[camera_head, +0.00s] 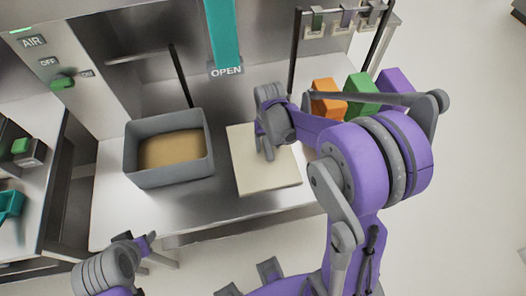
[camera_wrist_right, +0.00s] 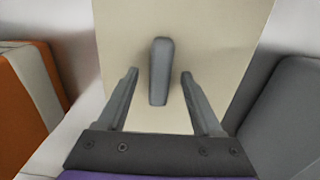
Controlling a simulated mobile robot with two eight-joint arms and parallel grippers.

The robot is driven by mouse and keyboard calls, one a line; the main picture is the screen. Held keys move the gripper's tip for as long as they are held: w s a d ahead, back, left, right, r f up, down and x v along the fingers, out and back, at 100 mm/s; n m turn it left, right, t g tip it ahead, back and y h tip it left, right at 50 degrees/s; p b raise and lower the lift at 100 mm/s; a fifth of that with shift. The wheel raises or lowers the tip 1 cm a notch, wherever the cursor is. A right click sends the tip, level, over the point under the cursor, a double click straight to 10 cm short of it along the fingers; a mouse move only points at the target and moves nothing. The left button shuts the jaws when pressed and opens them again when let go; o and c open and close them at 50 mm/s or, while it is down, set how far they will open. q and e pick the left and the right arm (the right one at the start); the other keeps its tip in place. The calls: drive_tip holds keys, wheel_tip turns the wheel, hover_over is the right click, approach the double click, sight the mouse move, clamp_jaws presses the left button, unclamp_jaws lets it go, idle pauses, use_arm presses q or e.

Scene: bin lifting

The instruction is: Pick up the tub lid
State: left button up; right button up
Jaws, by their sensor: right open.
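The tub lid (camera_head: 272,182) is a flat cream square lying on the metal counter, right of the grey tub. It also fills the middle of the right wrist view (camera_wrist_right: 215,40), where its upright grey handle (camera_wrist_right: 160,70) shows. My right gripper (camera_head: 268,150) is over the lid and hides the handle in the head view. In the wrist view its two fingers (camera_wrist_right: 160,85) are open, one on each side of the handle, with a gap on both sides. My left gripper (camera_head: 147,243) is at the lower left, away from the lid; its jaws are unclear.
The grey tub (camera_head: 168,178) holds a tan content and stands open left of the lid. Orange (camera_head: 327,98), green (camera_head: 362,92) and purple (camera_head: 397,82) blocks stand at the right. A teal "OPEN" lever (camera_head: 222,35) hangs behind. Counter's front strip is clear.

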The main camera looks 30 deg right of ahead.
clamp_jaws()
idle(0.3)
drive_tip(key=shift+r, duration=0.1)
